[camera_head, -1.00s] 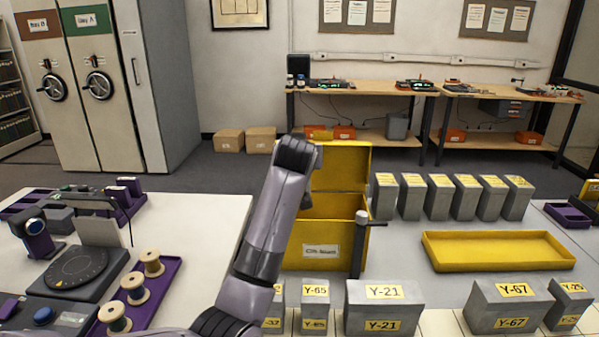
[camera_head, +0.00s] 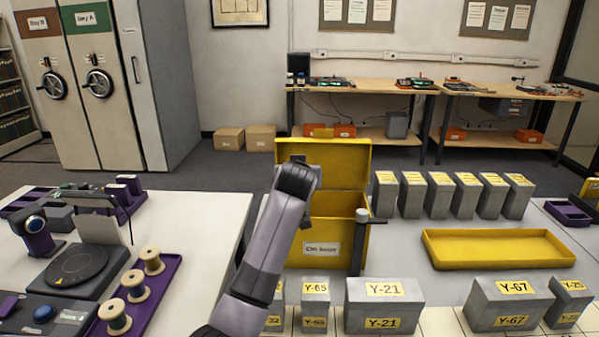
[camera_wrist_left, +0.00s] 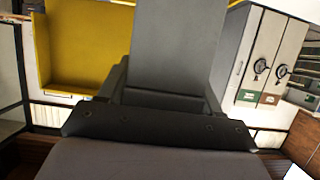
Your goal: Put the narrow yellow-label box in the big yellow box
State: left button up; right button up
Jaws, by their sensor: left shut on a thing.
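The big yellow box (camera_head: 340,225) stands open in the middle of the head view, its lid raised at the back and a white label on its front. It also shows in the left wrist view (camera_wrist_left: 85,45) at upper left. My left gripper (camera_wrist_left: 165,88) is shut on a plain grey box (camera_wrist_left: 177,40), seen close up in the left wrist view. No label shows on the face in view. In the head view my left arm hides the gripper, the held box and part of the yellow box's left side. My right gripper is not in view.
Grey boxes with yellow labels stand in front, including Y-65 (camera_head: 314,305), Y-21 (camera_head: 384,306) and Y-67 (camera_head: 510,304). A post (camera_head: 359,245) stands at the yellow box's right front. A shallow yellow tray (camera_head: 497,249) lies right, below a row of several grey boxes (camera_head: 438,195).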

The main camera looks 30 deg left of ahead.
pick_arm(q)
jog(key=o, duration=1.2)
jog(key=shift+r, duration=0.3)
jog(key=v, duration=1.2)
jog(key=shift+r, duration=0.3)
